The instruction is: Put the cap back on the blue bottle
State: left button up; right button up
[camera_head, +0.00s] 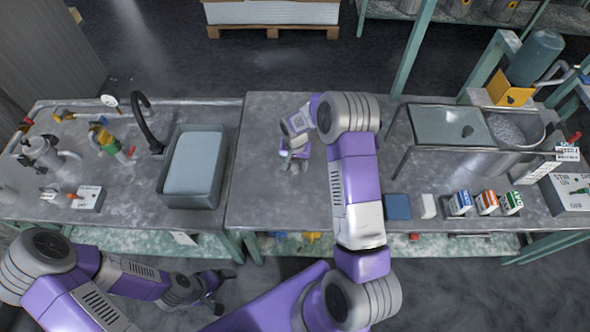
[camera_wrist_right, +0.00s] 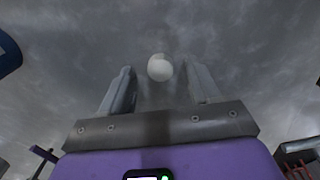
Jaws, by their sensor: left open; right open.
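A small white round piece (camera_wrist_right: 160,68), which looks like the cap, lies on the grey table beyond and between the fingertips of my right gripper (camera_wrist_right: 160,82) in the right wrist view. The gripper is open, with gaps on both sides of the piece. A dark blue rounded object (camera_wrist_right: 8,52), perhaps the blue bottle, is cut off at the upper left there. In the head view my right gripper (camera_head: 293,164) is low over the middle table; the cap cannot be made out. A small pale bluish spot (camera_head: 284,153) shows beside it. My left gripper (camera_head: 216,298) is open and empty, in front of the tables.
A grey basin (camera_head: 212,198) and a black curved tap (camera_head: 150,125) stand on the left table. Table left of my right gripper is clear.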

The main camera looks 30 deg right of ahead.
aim_at(295, 167)
jog(key=shift+f, duration=0.35)
jog(key=c, duration=1.1)
jog(key=shift+r, duration=0.1)
pick_arm(q)
jog(key=shift+r+p, duration=1.3)
jog(key=shift+p, duration=0.05)
pick_arm(e)
notch_tip(295, 167, up, 10)
pick_arm(q)
jog(key=shift+c, duration=0.4)
